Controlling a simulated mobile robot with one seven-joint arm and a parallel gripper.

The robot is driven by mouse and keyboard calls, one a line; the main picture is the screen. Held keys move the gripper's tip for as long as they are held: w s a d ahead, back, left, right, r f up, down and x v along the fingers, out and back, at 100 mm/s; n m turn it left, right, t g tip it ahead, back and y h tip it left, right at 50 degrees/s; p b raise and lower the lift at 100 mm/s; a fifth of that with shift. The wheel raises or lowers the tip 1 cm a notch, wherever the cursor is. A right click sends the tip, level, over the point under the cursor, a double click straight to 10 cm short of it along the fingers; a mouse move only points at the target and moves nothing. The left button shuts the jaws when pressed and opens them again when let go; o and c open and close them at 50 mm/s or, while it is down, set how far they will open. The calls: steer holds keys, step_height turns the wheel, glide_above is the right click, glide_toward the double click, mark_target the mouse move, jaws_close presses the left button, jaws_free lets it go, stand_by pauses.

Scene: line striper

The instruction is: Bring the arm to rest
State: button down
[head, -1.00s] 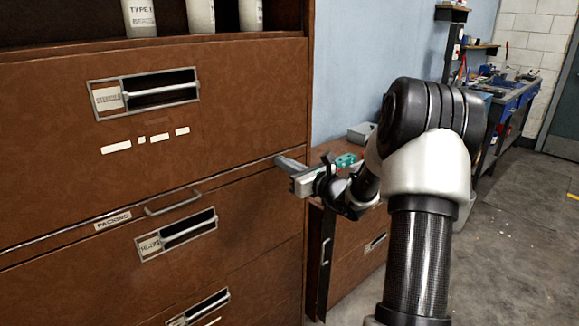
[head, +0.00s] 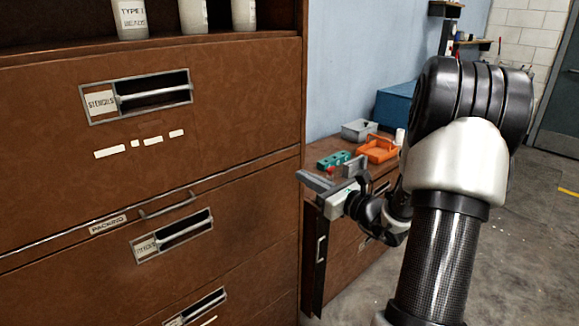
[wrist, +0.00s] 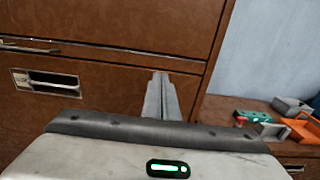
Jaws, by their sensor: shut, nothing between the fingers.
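My gripper (head: 317,181) is at the right edge of the tall brown cabinet (head: 230,135) in the head view, in front of the lower cabinet's top. Its fingers are together with nothing between them. In the wrist view the closed fingers (wrist: 162,98) point toward the brown drawer fronts. My arm is bent, with its elbow high at the right of the head view. From the pictures the fingers look apart from the cabinet, but the gap is hard to judge.
On the lower cabinet (head: 327,151) stand a teal block (head: 334,159), an orange tray (head: 377,152), a grey box (head: 359,130) and a blue box (head: 395,105). A drawer handle (head: 168,207) sticks out at left. Open floor (head: 545,240) lies to the right.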

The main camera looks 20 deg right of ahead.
steer(key=v, duration=0.6)
steer(key=s+a+r+n+g+y, duration=0.1)
steer(key=s+a+n+g+y, duration=0.15)
steer(key=a+n+g, duration=0.6)
steer(key=s+a+r+n+g+y, duration=0.1)
steer(key=a+r+n+y, duration=0.3)
steer(key=a, duration=1)
steer(key=s+a+f+n+g+h+p, duration=0.1)
steer(key=s+a+f+n+g+h, duration=0.1)
steer(key=s+a+n+g+h, duration=0.6)
steer(key=s+d+r+n+t+h, duration=0.2)
steer(key=s+d+n+t+h, duration=0.2)
steer(key=s+d+n+t, duration=0.55)
step_height(320, 180, up, 20)
steer(key=s+n+g+p, duration=0.2)
steer(key=g+p, duration=0.1)
steer(key=p, duration=1.6)
steer(key=shift+a+g, duration=0.2)
steer(key=shift+g, duration=0.1)
